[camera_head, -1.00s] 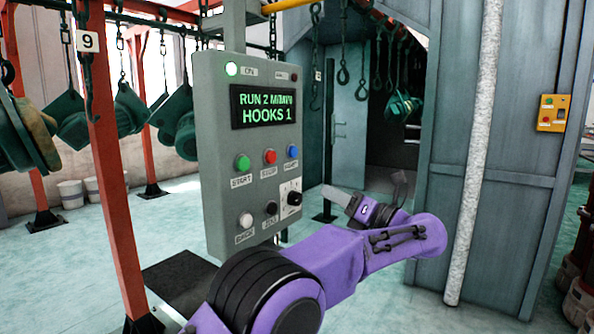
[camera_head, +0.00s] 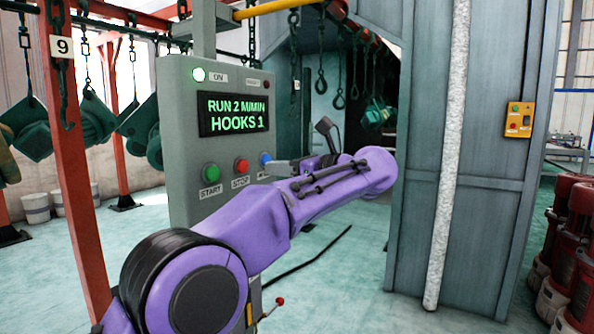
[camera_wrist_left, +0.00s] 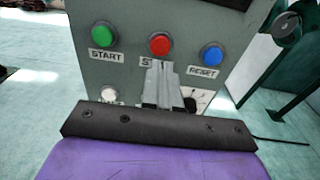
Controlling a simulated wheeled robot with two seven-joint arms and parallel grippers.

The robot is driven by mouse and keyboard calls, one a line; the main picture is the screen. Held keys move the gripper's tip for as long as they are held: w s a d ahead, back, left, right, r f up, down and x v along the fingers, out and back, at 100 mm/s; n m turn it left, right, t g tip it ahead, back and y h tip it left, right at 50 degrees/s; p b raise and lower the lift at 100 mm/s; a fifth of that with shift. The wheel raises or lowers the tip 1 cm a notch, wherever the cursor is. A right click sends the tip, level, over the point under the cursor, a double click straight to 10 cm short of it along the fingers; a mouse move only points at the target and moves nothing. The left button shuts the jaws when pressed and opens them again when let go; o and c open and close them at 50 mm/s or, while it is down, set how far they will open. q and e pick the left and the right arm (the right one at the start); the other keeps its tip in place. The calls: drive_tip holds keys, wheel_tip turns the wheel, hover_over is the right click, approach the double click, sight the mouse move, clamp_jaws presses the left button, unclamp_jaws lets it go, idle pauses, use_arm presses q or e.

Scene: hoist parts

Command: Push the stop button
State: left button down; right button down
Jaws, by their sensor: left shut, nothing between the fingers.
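The red stop button (camera_head: 241,166) sits in the upper button row of the grey control panel (camera_head: 172,130), between green START (camera_head: 210,172) and a blue button (camera_head: 265,158). My left gripper (camera_head: 270,165) is shut and empty, its fingers pointing at the panel and overlapping the area just right of the red button. In the left wrist view the red button (camera_wrist_left: 160,45) is just beyond the fingertips (camera_wrist_left: 160,66), which partly cover its label. I cannot tell a gap from contact, but the button face is clear of the fingers. My right gripper is not in view.
The blue RESET button (camera_wrist_left: 211,56) is close on the right. A white button (camera_wrist_left: 109,95) and a selector knob (camera_wrist_left: 196,102) are below. The display (camera_head: 236,114) reads "RUN 2 M/MIN HOOKS 1". A red post (camera_head: 75,170) stands left of the panel.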

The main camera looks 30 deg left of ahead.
sight(244, 164)
use_arm(q)
drive_tip(key=a, duration=0.4)
drive_tip(key=a+p, duration=0.1)
drive_tip(key=a, duration=0.1)
drive_tip(key=shift+w+f, duration=0.15)
drive_tip(key=shift+w, duration=0.1)
drive_tip(key=shift+a, duration=0.1)
drive_tip(key=shift+a+f+b, duration=0.2)
drive_tip(key=shift+a+b, duration=0.45)
drive_tip(key=shift+b, duration=0.1)
drive_tip(key=shift+d+r, duration=0.1)
drive_tip(key=shift+r, duration=0.2)
drive_tip(key=d, duration=1.4)
drive_tip(key=shift+s+r, duration=0.35)
drive_tip(key=shift+s, duration=0.05)
